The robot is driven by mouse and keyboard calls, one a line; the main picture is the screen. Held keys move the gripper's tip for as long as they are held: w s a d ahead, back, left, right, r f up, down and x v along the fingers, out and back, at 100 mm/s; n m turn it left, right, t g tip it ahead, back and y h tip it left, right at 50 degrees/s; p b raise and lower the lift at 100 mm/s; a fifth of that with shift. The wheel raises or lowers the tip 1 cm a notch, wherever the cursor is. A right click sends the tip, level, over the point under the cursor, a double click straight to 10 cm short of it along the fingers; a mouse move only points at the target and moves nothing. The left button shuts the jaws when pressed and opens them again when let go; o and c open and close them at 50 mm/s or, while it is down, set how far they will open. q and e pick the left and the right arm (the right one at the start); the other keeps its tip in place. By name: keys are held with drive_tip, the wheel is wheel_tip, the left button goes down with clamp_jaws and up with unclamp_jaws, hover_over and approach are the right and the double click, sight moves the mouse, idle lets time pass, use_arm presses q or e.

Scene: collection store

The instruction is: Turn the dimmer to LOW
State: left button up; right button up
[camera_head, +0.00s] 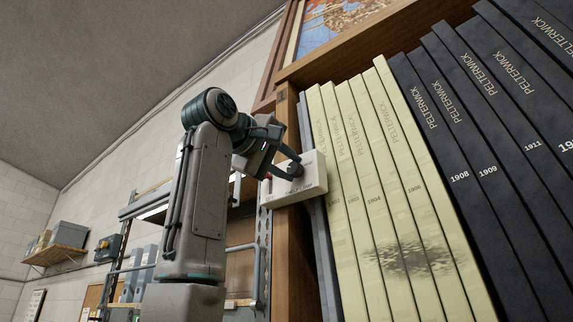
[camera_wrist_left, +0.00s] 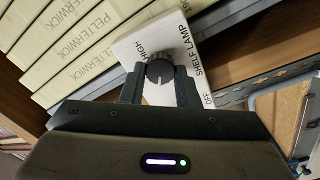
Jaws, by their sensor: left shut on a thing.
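The dimmer is a white box (camera_head: 312,181) fixed by the edge of the wooden bookcase, left of the cream volumes. In the left wrist view the box (camera_wrist_left: 205,62) bears the words SHELF LAMP, HIGH and OFF; no LOW mark is legible. Its dark round knob (camera_wrist_left: 159,70) sits between the two fingers of my left gripper (camera_wrist_left: 160,82), which is shut on it. A pale line shows on the knob, on the side toward my gripper. In the head view my left gripper (camera_head: 288,168) reaches the box from the left and hides most of the knob. My right gripper is not in view.
Cream volumes (camera_head: 385,190) and black volumes (camera_head: 480,150) lettered PELTERWICK fill the shelf right of the box. A metal rack (camera_head: 262,250) stands behind my arm. A small wall shelf (camera_head: 58,254) with boxes is at far left.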

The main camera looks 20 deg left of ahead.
use_arm(q)
drive_tip(key=o, duration=1)
drive_tip(key=shift+c, duration=0.2)
drive_tip(key=shift+s+a, duration=0.1)
drive_tip(key=b+v, duration=0.5)
drive_tip(key=v, duration=0.5)
drive_tip(key=shift+s, duration=0.3)
drive_tip(key=shift+a, duration=0.1)
